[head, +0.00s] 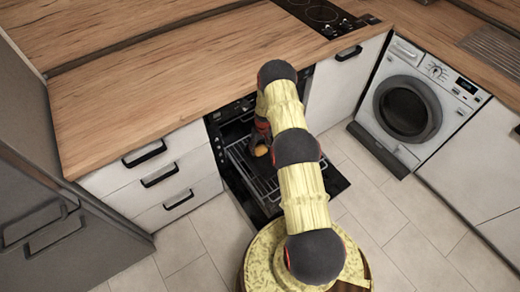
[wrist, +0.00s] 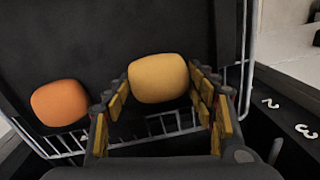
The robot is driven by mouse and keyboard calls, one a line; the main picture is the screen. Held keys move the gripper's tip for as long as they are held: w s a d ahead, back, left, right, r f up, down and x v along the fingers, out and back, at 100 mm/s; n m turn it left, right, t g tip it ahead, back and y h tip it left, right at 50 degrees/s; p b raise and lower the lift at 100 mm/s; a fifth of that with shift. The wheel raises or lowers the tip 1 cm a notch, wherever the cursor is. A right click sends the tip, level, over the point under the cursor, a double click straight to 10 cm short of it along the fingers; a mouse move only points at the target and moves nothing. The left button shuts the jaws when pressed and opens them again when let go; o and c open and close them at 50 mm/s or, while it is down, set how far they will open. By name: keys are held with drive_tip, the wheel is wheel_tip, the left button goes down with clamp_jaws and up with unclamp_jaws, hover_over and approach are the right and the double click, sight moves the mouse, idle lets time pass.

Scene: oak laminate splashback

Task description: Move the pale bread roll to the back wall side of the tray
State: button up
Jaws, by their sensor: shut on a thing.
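The pale bread roll (wrist: 158,75), a rounded yellow-tan lump, sits between the fingers of my gripper (wrist: 158,84) in the wrist view. My gripper is shut on it, with padded fingers at its left and right sides. The dark tray (wrist: 60,35) lies beneath, and I cannot tell whether the roll touches it. In the head view my gripper (head: 261,136) is low in the open oven, partly hidden by my arm. A small orange-yellow roll (head: 260,150) shows beside it; I cannot tell which roll this is.
An orange roll (wrist: 60,103) lies on the tray left of my gripper. A wire rack (head: 262,187) runs along the tray's edge, over the lowered oven door (head: 333,181). The wooden worktop (head: 165,90) overhangs the oven; drawers (head: 165,175) stand to its left.

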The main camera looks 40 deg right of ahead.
sight(261, 147)
drive_tip(key=shift+f, duration=0.1)
drive_tip(key=shift+f, duration=0.15)
drive_tip(key=o, duration=1)
drive_tip(key=shift+o, duration=0.8)
wheel_tip(261, 147, up, 12)
drive_tip(key=p, duration=0.3)
drive_tip(key=shift+s+d+r, duration=0.15)
drive_tip(key=shift+d+r, duration=0.1)
drive_tip(key=shift+d, duration=0.15)
